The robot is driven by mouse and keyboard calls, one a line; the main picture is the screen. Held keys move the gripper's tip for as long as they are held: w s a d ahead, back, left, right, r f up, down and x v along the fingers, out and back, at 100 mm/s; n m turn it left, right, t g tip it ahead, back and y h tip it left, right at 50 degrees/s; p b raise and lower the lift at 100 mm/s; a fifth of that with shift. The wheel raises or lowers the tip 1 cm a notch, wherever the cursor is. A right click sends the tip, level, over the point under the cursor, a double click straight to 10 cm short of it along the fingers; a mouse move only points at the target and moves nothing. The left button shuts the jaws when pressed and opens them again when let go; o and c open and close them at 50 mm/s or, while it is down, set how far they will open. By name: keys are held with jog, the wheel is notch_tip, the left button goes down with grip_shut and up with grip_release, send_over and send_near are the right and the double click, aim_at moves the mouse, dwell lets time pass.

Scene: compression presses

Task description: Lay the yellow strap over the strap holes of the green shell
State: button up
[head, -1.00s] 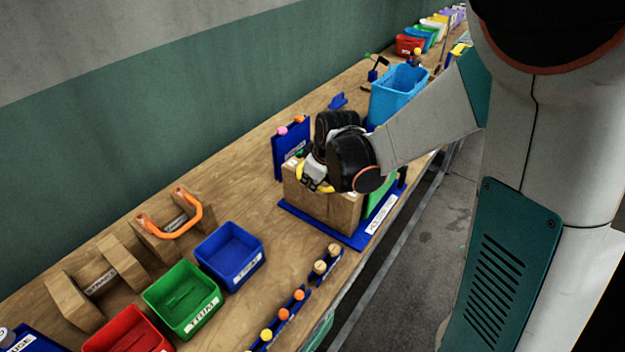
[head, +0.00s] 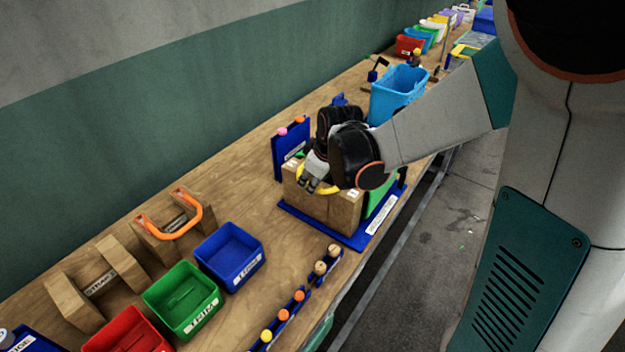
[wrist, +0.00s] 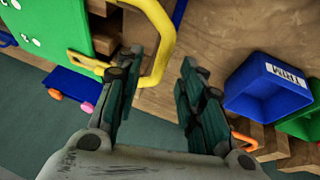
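The yellow strap (head: 331,191) shows as a curved band under my gripper, at the top of a wooden block fixture. In the wrist view the strap (wrist: 163,45) bends around beside my left-hand finger, with one end on the green shell. The green shell (wrist: 45,35) has white round marks and fills the top left there; in the head view part of it (head: 381,198) shows behind the block. My wrist hides much of the shell in the head view, and I cannot make out the strap holes clearly.
The wooden block (head: 320,205) stands on a blue base (head: 345,236). A blue panel (head: 291,150) with pink and orange knobs stands behind it. Blue (head: 230,258) and green (head: 182,300) bins and an orange strap on a wooden stand (head: 180,222) lie to the left. A light-blue bin (head: 398,95) stands behind my wrist.

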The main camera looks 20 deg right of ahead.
jog(key=a+v, duration=0.1)
jog(key=v, duration=0.9)
jog(key=s+f+m+t+b, duration=0.2)
jog(key=s+m+b, duration=0.4)
jog(key=s, duration=1.2)
jog(key=shift+f+m+h, duration=0.4)
jog(key=shift+f+m, duration=0.25)
jog(key=shift+m, duration=0.25)
